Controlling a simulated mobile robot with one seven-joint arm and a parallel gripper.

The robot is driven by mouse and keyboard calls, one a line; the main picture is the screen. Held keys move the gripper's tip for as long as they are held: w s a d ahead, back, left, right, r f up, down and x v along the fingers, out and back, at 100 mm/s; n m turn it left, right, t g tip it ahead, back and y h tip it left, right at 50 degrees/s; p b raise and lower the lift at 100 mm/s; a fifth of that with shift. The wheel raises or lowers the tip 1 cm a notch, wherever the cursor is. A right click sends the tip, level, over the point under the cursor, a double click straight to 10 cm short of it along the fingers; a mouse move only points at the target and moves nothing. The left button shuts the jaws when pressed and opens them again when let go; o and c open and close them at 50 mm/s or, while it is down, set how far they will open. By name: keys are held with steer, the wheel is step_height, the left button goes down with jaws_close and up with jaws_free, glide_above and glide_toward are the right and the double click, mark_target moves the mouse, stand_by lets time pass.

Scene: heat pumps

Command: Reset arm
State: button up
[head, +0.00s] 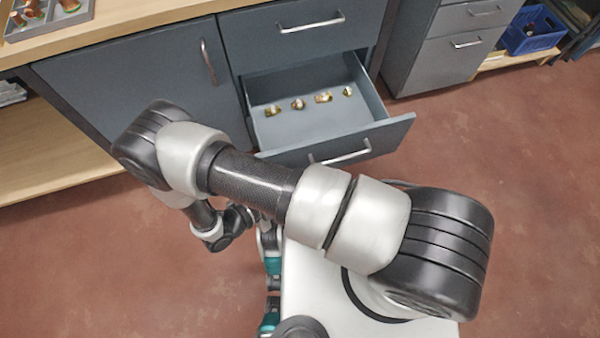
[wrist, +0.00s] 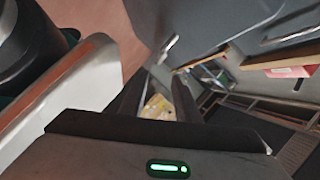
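My arm crosses the middle of the head view, and its end is folded down in front of the cabinet. I cannot make out the gripper fingers there. In the wrist view my gripper (wrist: 157,88) shows two dark fingers standing apart. Nothing is clearly held between them; a yellowish patch (wrist: 158,107) shows in the gap, and I cannot tell what it is. The grey drawer (head: 390,133) stands pulled out, with several small brass-coloured fittings (head: 297,103) on its floor.
A wooden worktop (head: 130,30) carries a tray (head: 55,27) of copper-coloured parts at the top left. A closed cabinet door (head: 130,85) is left of the drawer. A blue crate (head: 530,35) sits on a low shelf at right. Reddish floor (head: 530,190) is open at right.

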steer(key=w+d+r+m+g+y, duration=0.1)
steer(key=w+r+m+g, duration=0.3)
steer(key=r+m, duration=0.65)
steer(key=w+d+r+m+g+y, duration=0.1)
steer(key=w+d+r+m+g, duration=0.3)
steer(key=r+m, duration=0.65)
steer(key=s+d+r+m+t+y, duration=0.1)
steer(key=s+d+r+m+y, duration=0.2)
steer(key=r+m, duration=0.65)
steer(key=s+d+r+m+t+y, duration=0.2)
steer(key=d+r+m+y, duration=0.2)
steer(key=r+m, duration=0.5)
steer(key=s+d+r+m+t+y, duration=0.1)
steer(key=s+d+r+m+y, duration=0.2)
steer(key=r+m, duration=0.55)
step_height(320, 180, up, 22)
steer(key=m+p, duration=0.1)
steer(key=p, duration=2.2)
steer(key=shift+f+m, duration=0.2)
steer(key=shift+m, duration=0.2)
